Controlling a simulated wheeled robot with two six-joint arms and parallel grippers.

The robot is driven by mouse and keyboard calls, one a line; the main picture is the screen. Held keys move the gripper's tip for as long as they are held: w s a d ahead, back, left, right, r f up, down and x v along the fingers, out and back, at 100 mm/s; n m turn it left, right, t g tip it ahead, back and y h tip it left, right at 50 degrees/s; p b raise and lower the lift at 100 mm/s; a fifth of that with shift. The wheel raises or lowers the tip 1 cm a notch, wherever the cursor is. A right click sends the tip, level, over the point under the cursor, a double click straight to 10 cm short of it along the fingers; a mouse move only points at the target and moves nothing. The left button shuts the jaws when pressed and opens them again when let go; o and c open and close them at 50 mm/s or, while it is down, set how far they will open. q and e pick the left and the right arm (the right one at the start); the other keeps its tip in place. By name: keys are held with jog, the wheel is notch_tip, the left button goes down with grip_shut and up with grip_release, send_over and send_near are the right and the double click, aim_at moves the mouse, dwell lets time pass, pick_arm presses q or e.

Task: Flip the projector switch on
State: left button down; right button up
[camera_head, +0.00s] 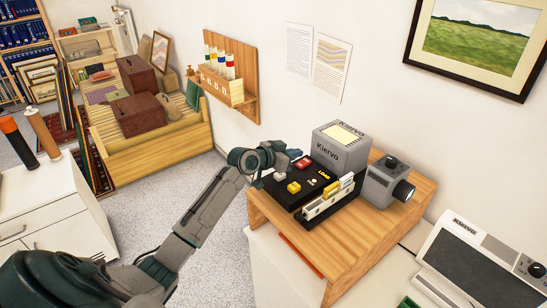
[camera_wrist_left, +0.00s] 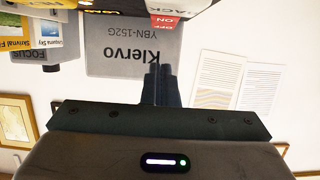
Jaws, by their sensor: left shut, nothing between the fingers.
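The grey Kiervo slide projector (camera_head: 330,150) stands on a wooden stand, with a black front deck. A red switch (camera_head: 304,163) sits on the deck near its back left corner, and a yellow button (camera_head: 293,187) sits nearer the front. In the left wrist view the picture is upside down, and the red switch (camera_wrist_left: 165,21) with white lettering shows at the top edge. My left gripper (camera_head: 290,157) is shut and empty, just left of the red switch. Its fingers (camera_wrist_left: 160,72) show together against the grey housing. Contact with the switch cannot be told. My right gripper is not in view.
A slide tray (camera_head: 328,197) runs along the deck's right side, and the lens block (camera_head: 386,183) stands to the right. The wooden stand (camera_head: 380,237) has bare room at the front right. A Kiervo light panel (camera_head: 470,265) lies at the lower right. The wall is behind.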

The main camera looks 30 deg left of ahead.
pick_arm(q)
jog(key=b+v, duration=0.2)
jog(key=v, duration=0.3)
jog(key=s, duration=0.1)
jog(key=s+a+b, duration=0.1)
jog(key=s, duration=0.1)
jog(key=s+b, duration=0.1)
jog(key=shift+s+a+r, duration=0.15)
jog(key=shift+s+a, duration=0.15)
jog(key=shift+a, duration=0.05)
jog(key=shift+s+r, duration=0.1)
jog(key=shift+s, duration=0.2)
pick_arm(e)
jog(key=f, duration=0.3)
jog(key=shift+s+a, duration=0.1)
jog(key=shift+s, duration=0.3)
pick_arm(q)
jog(key=shift+s+a, duration=0.1)
